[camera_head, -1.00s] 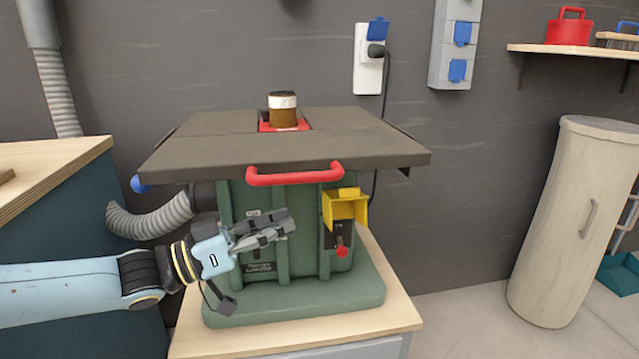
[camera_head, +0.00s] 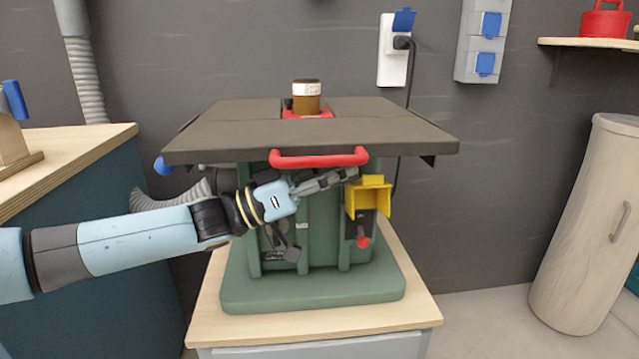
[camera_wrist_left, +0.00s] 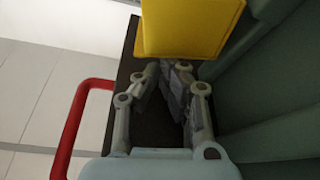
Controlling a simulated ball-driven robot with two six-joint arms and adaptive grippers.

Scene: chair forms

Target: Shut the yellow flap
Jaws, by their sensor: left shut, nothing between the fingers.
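The yellow flap (camera_head: 371,195) is on the front of the green machine, below the right end of the red handle. It stands raised and juts out above a dark switch panel with a red knob (camera_head: 363,241). My left gripper (camera_head: 352,174) is shut and empty, its fingertips close to the flap's upper left edge. In the left wrist view the flap (camera_wrist_left: 190,25) lies just beyond the fingertips (camera_wrist_left: 172,70); I cannot tell whether they touch it. My right gripper is out of view.
The red handle (camera_head: 318,160) runs just above my left gripper, under the dark tabletop (camera_head: 310,135). The green machine (camera_head: 310,290) stands on a wooden-topped cabinet. A wooden bench (camera_head: 75,150) is at left. The space right of the machine is clear up to a pale bin (camera_head: 585,230).

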